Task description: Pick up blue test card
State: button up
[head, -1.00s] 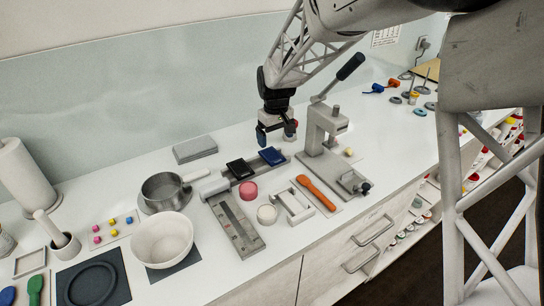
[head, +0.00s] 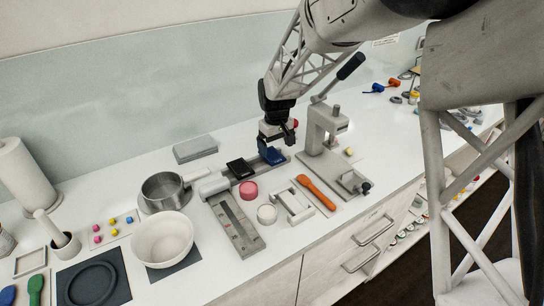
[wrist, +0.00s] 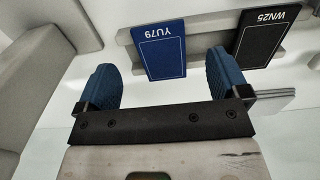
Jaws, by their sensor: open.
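The blue test card (head: 273,158), marked YU79, rests on a grey holder strip behind the pink round block. In the wrist view the blue card (wrist: 162,48) lies ahead of and between my two blue-padded fingers, slightly nearer the left one. My gripper (head: 276,143) is just above the card in the head view and partly covers it. In the wrist view my gripper (wrist: 163,72) is open, with a gap on each side of the card. I cannot tell whether the fingers reach down to the card's height.
A black card (head: 240,168), marked WN25, sits beside the blue one on the same strip. A grey lever press (head: 325,135) stands close on the right. Pink (head: 248,190) and white (head: 267,214) round pieces lie in front. A grey box (head: 195,149) lies behind left.

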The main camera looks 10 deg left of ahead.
aim_at(276, 159)
jog(key=shift+d+f, duration=0.1)
jog(key=shift+f, duration=2)
jog(key=shift+f, duration=0.1)
jog(key=shift+c, duration=0.2)
jog(key=c, duration=1)
